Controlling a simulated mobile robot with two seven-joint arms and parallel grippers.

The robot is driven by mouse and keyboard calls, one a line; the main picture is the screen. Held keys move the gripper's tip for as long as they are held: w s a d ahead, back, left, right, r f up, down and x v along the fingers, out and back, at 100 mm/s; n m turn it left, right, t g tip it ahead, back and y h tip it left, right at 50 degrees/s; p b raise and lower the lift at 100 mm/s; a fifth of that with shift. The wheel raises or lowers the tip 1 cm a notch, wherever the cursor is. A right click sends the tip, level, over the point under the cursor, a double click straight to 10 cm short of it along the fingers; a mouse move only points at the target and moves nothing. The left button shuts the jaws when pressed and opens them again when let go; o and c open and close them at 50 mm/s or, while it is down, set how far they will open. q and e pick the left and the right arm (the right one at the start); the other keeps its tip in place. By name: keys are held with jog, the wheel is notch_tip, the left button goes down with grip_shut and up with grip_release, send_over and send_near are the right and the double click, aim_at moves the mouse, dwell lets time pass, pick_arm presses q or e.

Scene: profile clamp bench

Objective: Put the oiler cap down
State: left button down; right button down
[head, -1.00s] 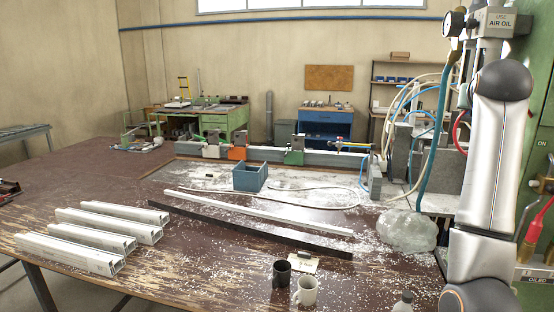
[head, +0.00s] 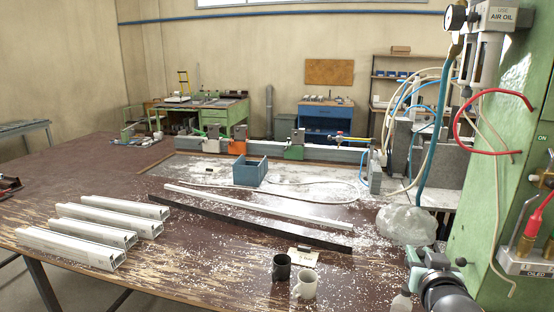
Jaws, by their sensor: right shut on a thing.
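My right gripper (head: 428,258) is low at the right of the head view, above the right end of the bench and just in front of the clear plastic bag. It is shut on the oiler cap, which is too small and too covered by the fingers to make out clearly. The air oiler (head: 487,55) hangs at the upper right beside the green machine. My left gripper is not in view.
Aluminium profiles (head: 70,247) lie at left. The brown bench top (head: 205,260) between is free, with scattered chips.

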jog(key=s+a+f+n+y, duration=0.1)
jog(key=s+a+f+y, duration=0.1)
jog(key=s, duration=0.5)
jog(key=s+a+f+n+y, duration=0.1)
jog(key=s+a+f+n, duration=0.1)
jog(key=s+a+f, duration=0.2)
jog(key=s+a, duration=0.3)
jog(key=shift+f+t+y, duration=0.3)
jog(key=shift+f+y, duration=0.1)
jog(key=shift+w, duration=0.1)
